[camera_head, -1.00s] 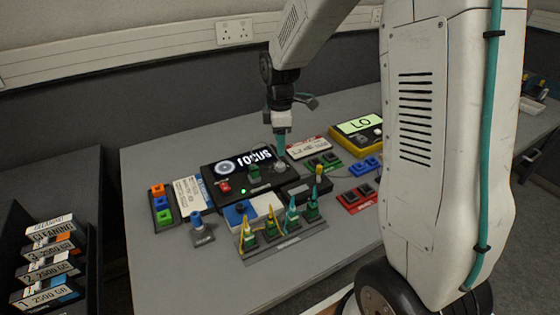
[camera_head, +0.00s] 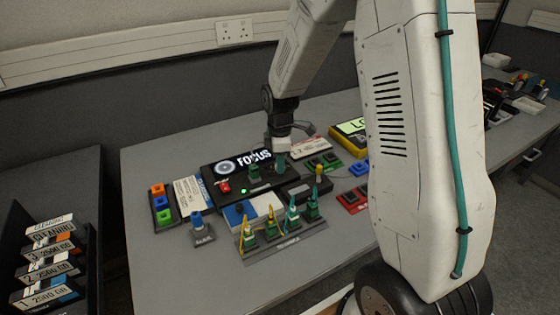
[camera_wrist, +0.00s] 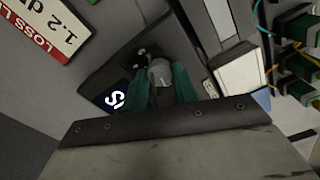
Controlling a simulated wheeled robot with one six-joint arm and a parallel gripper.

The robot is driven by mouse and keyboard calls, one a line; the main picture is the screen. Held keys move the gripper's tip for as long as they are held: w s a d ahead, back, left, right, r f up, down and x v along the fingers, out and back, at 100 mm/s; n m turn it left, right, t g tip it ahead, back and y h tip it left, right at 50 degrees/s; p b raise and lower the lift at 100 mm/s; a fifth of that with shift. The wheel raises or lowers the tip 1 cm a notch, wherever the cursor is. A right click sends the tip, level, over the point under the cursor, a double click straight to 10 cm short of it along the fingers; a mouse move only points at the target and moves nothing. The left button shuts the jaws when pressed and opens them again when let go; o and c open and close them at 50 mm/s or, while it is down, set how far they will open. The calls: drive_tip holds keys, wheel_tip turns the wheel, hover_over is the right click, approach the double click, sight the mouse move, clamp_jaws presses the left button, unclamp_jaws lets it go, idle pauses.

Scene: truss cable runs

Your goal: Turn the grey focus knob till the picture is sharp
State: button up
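The grey focus knob (camera_wrist: 160,72) shows in the wrist view, with a pale pointer line on its face. It stands on a black unit (camera_head: 222,196), whose lit screen (camera_head: 240,162) shows a round pattern and the word FOCUS, readable in the head view. Only part of the lettering (camera_wrist: 115,101) shows in the wrist view. My gripper (camera_head: 281,166) is down at the right part of the unit. Its teal fingers (camera_wrist: 160,85) stand on either side of the knob. They look apart, and I cannot tell whether they touch it. In the head view the fingers hide the knob.
A rack of green connectors with cables (camera_head: 280,243) stands in front. A yellow meter (camera_head: 345,140) is at the back right.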

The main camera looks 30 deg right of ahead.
drive_tip(key=shift+c, duration=1.2)
drive_tip(key=shift+m, duration=0.3)
drive_tip(key=m, duration=1.1)
drive_tip(key=shift+m, duration=2.1)
